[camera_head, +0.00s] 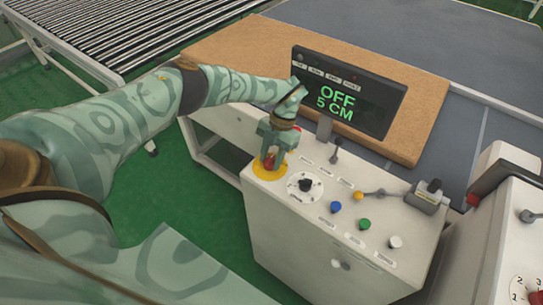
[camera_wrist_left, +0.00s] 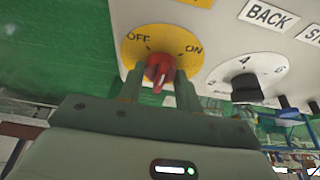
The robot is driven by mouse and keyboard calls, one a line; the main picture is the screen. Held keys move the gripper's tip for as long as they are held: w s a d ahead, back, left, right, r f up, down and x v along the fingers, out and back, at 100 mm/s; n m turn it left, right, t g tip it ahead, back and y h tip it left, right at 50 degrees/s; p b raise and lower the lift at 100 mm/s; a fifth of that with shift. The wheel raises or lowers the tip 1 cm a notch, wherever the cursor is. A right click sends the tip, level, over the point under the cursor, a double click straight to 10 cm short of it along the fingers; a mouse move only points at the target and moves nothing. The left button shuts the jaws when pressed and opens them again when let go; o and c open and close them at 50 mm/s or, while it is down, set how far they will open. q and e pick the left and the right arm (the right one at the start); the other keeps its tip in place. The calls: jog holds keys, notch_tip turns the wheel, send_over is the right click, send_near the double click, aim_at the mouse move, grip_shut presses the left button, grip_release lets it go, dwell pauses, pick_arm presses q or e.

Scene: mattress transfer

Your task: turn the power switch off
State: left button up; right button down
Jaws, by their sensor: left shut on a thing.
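The power switch is a red knob (camera_wrist_left: 159,68) on a round yellow plate (camera_wrist_left: 180,42) marked OFF at left and ON at right in the left wrist view. In the head view the yellow plate (camera_head: 266,173) sits at the left end of the white control console (camera_head: 300,235). My left gripper (camera_head: 271,150) is shut on the red knob, with a finger on either side of it (camera_wrist_left: 160,88). I cannot tell for sure which label the knob points to. The display (camera_head: 346,92) reads OFF and 5 CM in green. My right gripper is not in view.
Beside the switch is a black dial (camera_head: 306,185) on a white numbered plate. Blue (camera_head: 335,207), green (camera_head: 364,224) and white (camera_head: 395,242) buttons and small levers lie further right. A brown board (camera_head: 235,50) and a roller conveyor (camera_head: 95,30) are behind. Another white console (camera_head: 510,240) stands at right.

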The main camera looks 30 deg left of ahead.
pick_arm(q)
jog(key=n, duration=0.2)
jog(key=n+h+p, duration=0.1)
jog(key=n, duration=0.1)
jog(key=shift+a+r+n+h, duration=0.15)
jog(key=shift+n+h, duration=0.15)
jog(key=shift+a+n+t+h+p, duration=0.1)
jog(key=shift+n+t+h+p, duration=0.25)
jog(key=shift+n+p, duration=0.6)
jog(key=shift+n+t+h+p, duration=0.25)
jog(key=shift+n+h+p, duration=0.25)
jog(key=shift+n, duration=0.85)
jog(key=o, duration=0.9)
jog(key=shift+o, duration=0.2)
jog(key=v, duration=1.6)
jog(key=shift+a, duration=0.15)
